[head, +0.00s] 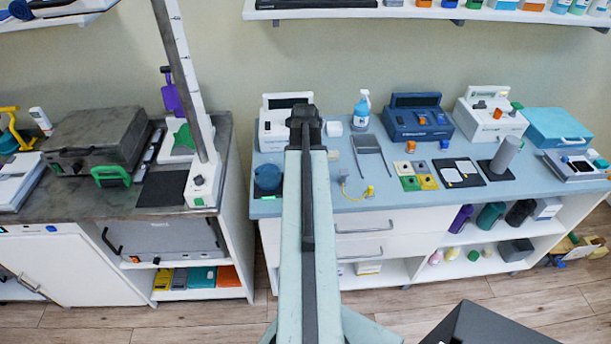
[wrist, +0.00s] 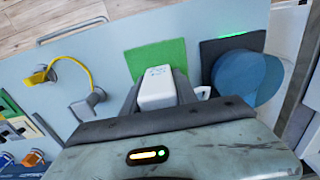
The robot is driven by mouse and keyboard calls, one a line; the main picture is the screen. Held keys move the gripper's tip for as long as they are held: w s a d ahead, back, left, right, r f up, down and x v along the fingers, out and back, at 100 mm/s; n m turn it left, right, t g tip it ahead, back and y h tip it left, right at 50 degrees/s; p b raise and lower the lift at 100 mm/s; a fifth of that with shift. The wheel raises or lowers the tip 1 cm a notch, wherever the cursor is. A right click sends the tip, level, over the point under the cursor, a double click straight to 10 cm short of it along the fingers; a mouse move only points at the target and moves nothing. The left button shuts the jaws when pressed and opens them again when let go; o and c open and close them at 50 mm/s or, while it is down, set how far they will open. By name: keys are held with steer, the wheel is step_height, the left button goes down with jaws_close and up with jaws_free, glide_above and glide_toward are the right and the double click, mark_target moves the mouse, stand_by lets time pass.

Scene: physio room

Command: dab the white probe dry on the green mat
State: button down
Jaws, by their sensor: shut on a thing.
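In the wrist view my gripper (wrist: 158,92) is shut on the white probe (wrist: 156,84), with a dark finger on each side of it. The probe is a pale block with small bluish marks near its far end. The green mat (wrist: 143,60) lies flat on the light blue worktop, behind and under the probe's far end in this view. I cannot tell whether the probe touches the mat or hangs above it. In the head view my arm reaches over the worktop and hides the mat, the probe and the fingertips.
A round blue pot (wrist: 246,78) on a dark pad (wrist: 232,45) is close right of the mat. In the head view, a white device (head: 272,135) and spray bottle (head: 361,110) stand behind on the worktop (head: 340,200).

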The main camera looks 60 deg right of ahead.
steer(key=shift+f+b, duration=0.5)
steer(key=shift+b, duration=0.05)
stand_by(1.9)
step_height(320, 180, up, 7)
steer(key=p, duration=0.7)
steer(key=shift+r, duration=0.1)
steer(key=shift+s, duration=0.1)
